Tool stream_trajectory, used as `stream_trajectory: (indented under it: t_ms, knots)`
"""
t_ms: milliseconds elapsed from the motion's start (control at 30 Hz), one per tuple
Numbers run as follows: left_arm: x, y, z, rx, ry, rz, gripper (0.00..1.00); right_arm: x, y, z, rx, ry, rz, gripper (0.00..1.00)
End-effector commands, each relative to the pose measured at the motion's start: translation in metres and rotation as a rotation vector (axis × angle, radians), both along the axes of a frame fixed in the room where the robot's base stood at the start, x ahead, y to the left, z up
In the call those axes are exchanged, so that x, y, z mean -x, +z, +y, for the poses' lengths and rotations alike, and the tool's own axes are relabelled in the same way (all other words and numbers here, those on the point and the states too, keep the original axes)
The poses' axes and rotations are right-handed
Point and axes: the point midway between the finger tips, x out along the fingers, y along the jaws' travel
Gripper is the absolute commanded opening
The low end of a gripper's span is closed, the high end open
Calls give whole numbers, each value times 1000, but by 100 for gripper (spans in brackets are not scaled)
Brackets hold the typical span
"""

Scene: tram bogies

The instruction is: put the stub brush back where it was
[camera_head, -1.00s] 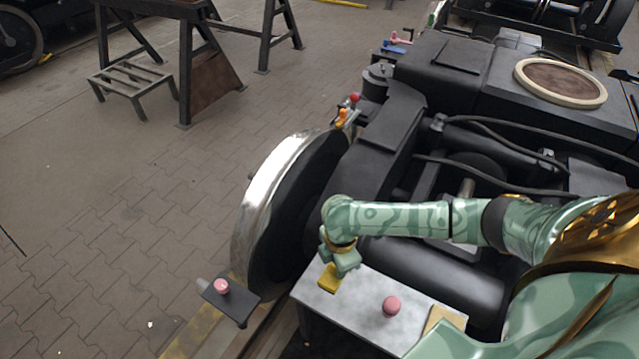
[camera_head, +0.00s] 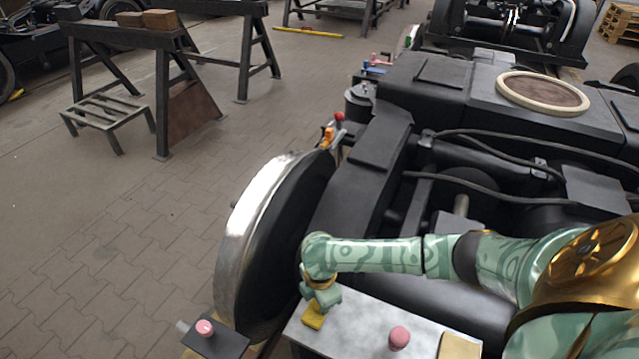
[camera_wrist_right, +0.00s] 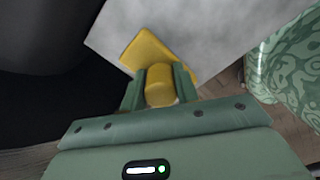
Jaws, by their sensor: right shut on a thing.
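My right gripper (camera_head: 318,297) is low over the left part of a grey metal plate (camera_head: 365,325). It is shut on a yellow piece (camera_head: 313,315), which seems to be the stub brush. In the right wrist view, its round yellow grip (camera_wrist_right: 160,85) is between the two fingers. A flat, square yellow part (camera_wrist_right: 146,50) shows beyond it, over or on the plate; I cannot tell whether it touches. Bristles are not visible. My left gripper is not in view.
A pink knob (camera_head: 399,337) stands on the plate, with a tan block (camera_head: 459,346) at its right. Another pink knob (camera_head: 204,328) is on a dark bracket at left. A large steel wheel (camera_head: 250,240) and the black bogie frame (camera_head: 375,160) rise beyond. The paved floor at left is open.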

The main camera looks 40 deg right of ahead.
Motion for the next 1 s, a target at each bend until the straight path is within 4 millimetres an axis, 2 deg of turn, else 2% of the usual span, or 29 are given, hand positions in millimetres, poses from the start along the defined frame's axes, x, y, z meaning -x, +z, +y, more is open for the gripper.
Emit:
stream_trajectory:
  t_ms: [33,67,100,133,433,500,567,733,800,1000]
  knots:
    - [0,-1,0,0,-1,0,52,0,-2,0,0,0,2,6]
    - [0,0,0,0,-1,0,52,0,-2,0,0,0,1,36]
    - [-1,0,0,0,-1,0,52,0,-2,0,0,0,1,47]
    - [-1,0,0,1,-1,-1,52,1,-2,0,0,0,1,52]
    - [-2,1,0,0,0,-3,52,0,3,0,0,1,0,52]
    - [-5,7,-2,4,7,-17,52,-1,15,0,1,0,-4,52]
    - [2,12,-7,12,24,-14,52,-1,29,0,0,0,-6,52]
    - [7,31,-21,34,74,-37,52,-1,74,0,0,1,-9,52]
    - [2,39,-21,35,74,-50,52,-1,90,0,0,1,-8,52]
    - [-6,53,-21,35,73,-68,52,0,118,-1,-1,1,-2,52]
